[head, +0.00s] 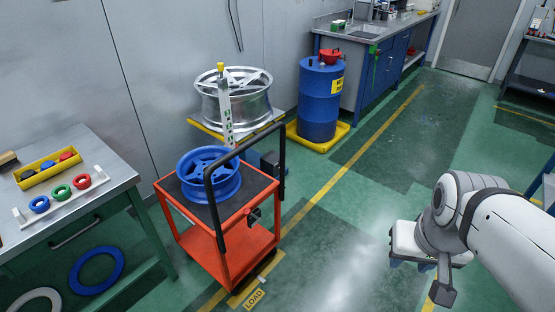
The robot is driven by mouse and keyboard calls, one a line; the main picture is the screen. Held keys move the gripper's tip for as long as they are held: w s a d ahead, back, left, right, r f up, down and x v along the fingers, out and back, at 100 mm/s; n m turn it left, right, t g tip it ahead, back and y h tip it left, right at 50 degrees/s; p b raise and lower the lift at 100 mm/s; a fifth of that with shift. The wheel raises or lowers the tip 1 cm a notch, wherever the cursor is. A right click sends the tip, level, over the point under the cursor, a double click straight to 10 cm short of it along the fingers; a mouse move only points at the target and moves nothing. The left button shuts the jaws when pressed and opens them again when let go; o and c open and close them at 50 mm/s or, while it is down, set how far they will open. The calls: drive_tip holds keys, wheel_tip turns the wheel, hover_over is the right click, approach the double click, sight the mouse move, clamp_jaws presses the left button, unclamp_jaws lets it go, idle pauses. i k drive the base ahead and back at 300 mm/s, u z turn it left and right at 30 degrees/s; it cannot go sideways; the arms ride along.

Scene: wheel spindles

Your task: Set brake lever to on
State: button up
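A red cart (229,257) with a black top mat and a black push handle (212,190) stands left of centre. A small dark part with a red piece (253,215) sits on the cart's side below the handle; it may be the brake lever, but its position is too small to read. A small pale piece (262,280) shows low at the cart's near corner. My gripper (425,277) hangs at the lower right, well apart from the cart. Its fingers are partly hidden by its own body, so its opening is unclear.
A blue wheel (208,172) lies on the cart. A silver wheel (234,98) sits on a stand behind it. A workbench (95,150) with coloured rings is at left. A blue drum (320,98) stands behind. The green floor between cart and gripper is clear.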

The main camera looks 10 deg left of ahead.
sight(247, 210)
drive_tip(key=z, duration=0.2)
drive_tip(key=k, duration=0.6)
drive_tip(key=u, duration=1.05)
drive_tip(key=i, duration=0.5)
drive_tip(key=u, duration=0.05)
